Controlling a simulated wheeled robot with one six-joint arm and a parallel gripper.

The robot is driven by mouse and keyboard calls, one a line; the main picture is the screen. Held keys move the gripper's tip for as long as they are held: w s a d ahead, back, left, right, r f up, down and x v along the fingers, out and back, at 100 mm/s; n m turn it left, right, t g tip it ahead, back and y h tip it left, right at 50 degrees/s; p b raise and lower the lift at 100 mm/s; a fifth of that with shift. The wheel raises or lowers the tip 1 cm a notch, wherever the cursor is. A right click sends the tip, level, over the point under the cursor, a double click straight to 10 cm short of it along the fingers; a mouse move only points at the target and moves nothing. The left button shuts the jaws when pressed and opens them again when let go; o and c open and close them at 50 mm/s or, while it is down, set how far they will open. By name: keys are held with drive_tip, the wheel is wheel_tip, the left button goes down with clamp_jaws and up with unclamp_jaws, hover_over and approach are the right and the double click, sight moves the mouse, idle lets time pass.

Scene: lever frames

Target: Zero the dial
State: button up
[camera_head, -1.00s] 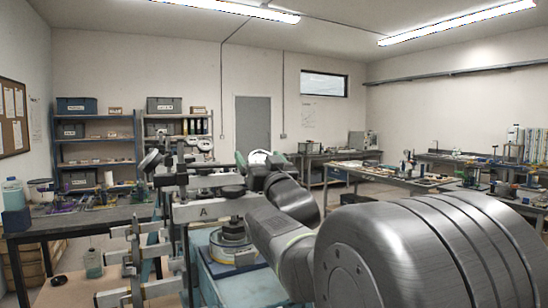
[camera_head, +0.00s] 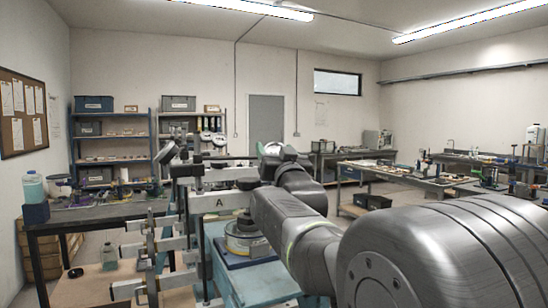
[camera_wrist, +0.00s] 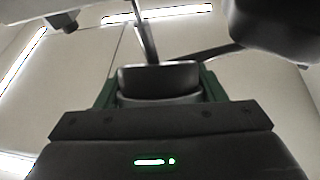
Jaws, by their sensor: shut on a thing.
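A grey metal stand with a beam marked "A" (camera_head: 217,202) rises left of my arm in the head view. Small round dial-like heads (camera_head: 220,140) show at its top, their faces too small to read. A round piece with a yellow band (camera_head: 240,238) sits below the beam on a blue cabinet. In the head view my gripper is largely hidden behind my own wrist at the stand's upper right. In the wrist view my gripper (camera_wrist: 158,74) is shut on a dark block-like part (camera_wrist: 158,82) between its green-edged fingers. A dark rounded part (camera_wrist: 275,25) hangs at upper right.
A dark workbench (camera_head: 100,222) with bottles and tools stands at left, beside the stand. Shelves (camera_head: 110,135) line the back wall. Other benches (camera_head: 400,178) stand at right. Open floor shows between the benches and the back door (camera_head: 266,122).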

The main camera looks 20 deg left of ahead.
drive_tip(key=shift+r+m+t+h, duration=0.2)
drive_tip(key=shift+m+t+h, duration=0.2)
drive_tip(key=shift+m, duration=0.2)
drive_tip(key=shift+r+h+p, duration=0.1)
drive_tip(key=shift+h+p, duration=0.2)
drive_tip(key=shift+p, duration=0.05)
drive_tip(key=m+h+p, duration=0.1)
drive_tip(key=p, duration=0.1)
drive_tip(key=m+t+h+p, duration=0.1)
drive_tip(key=shift+w+d+r+m+p, duration=0.1)
drive_tip(key=shift+r+m+p, duration=0.1)
drive_tip(key=shift+m+p, duration=0.15)
drive_tip(key=shift+m+h+p, duration=0.25)
drive_tip(key=shift+h+p, duration=0.15)
drive_tip(key=shift+p, duration=0.1)
drive_tip(key=shift+f+m+t+h+p, duration=0.1)
drive_tip(key=shift+m+t+h+p, duration=0.35)
drive_tip(key=shift+p, duration=0.55)
drive_tip(key=shift+d+f+m+h+p, duration=0.1)
drive_tip(key=shift+f+m+h+p, duration=0.15)
drive_tip(key=shift+m+h+p, duration=0.35)
drive_tip(key=shift+f, duration=0.15)
drive_tip(key=o, duration=1)
